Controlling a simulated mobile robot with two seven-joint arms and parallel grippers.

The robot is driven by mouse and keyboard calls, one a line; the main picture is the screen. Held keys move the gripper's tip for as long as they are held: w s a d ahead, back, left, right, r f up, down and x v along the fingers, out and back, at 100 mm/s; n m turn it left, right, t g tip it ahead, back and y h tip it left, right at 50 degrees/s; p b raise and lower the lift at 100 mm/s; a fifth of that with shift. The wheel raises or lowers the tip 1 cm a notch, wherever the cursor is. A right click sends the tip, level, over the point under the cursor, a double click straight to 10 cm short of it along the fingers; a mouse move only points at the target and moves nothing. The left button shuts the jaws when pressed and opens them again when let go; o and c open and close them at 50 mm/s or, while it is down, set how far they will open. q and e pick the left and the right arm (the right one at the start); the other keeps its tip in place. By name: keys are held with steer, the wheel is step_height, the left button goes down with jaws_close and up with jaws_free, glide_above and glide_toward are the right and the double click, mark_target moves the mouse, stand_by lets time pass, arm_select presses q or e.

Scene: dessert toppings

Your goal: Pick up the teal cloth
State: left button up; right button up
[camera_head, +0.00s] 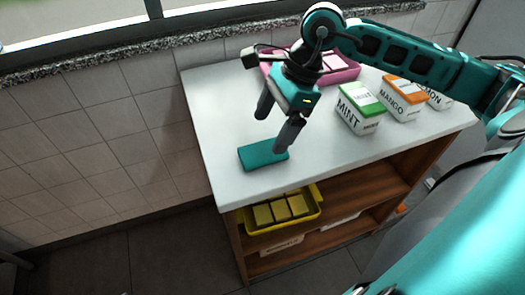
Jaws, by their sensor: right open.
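The teal cloth (258,156) lies flat and folded on the white counter, near its front left part. My right gripper (271,128) is just above and behind the cloth, its dark fingers spread apart and pointing down. One fingertip overlaps the cloth's right end in the picture; whether it touches cannot be told. Nothing is seen between the fingers. My left gripper is not in view.
A mint box (360,108), a mango box (403,98) and a partly hidden third box (437,99) stand on the counter (215,110) at right. A pink tray (346,75) is behind. A yellow bin (311,215) sits on the shelf below.

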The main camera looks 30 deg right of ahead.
mark_target(264, 149)
steer(key=shift+d+x, duration=0.1)
steer(key=shift+x, duration=1.3)
steer(key=shift+d+x, duration=0.15)
steer(key=shift+x, duration=1.2)
steer(key=shift+s+f, duration=0.1)
steer(key=shift+s, duration=0.05)
steer(key=shift+f+b, duration=0.25)
steer(key=shift+b, duration=0.05)
steer(key=c, duration=1.1)
